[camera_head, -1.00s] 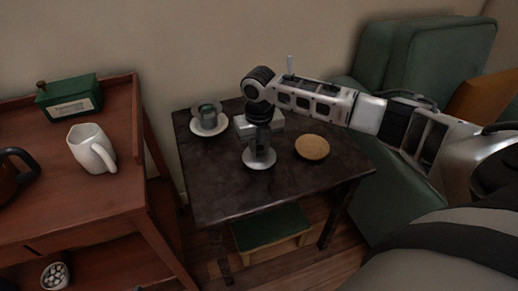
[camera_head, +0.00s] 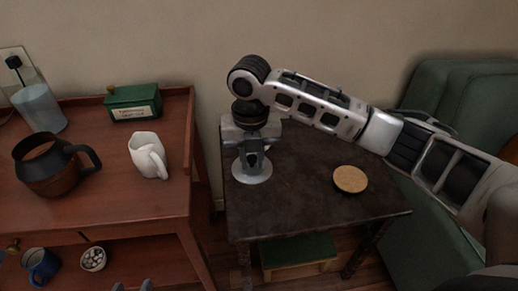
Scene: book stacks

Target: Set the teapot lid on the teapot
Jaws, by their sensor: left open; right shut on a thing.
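A brown pot with a dark handle, which I take for the teapot (camera_head: 44,172), stands at the left on the wooden cabinet; its top looks open. My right gripper (camera_head: 252,160) points down over the dark table and is shut on a pale grey round disc, which I take for the teapot lid (camera_head: 252,174). The fingers hide the disc's middle, and I cannot tell its height above the table. Two grey tips of my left gripper (camera_head: 132,287) show at the bottom edge, apart and empty, in front of the cabinet.
A white jug (camera_head: 148,156) and a green box (camera_head: 133,102) stand on the cabinet (camera_head: 105,200), right of the pot. A blue mug (camera_head: 40,265) and a bowl (camera_head: 93,258) are below. A round tan mat (camera_head: 350,179) lies on the dark table (camera_head: 300,212).

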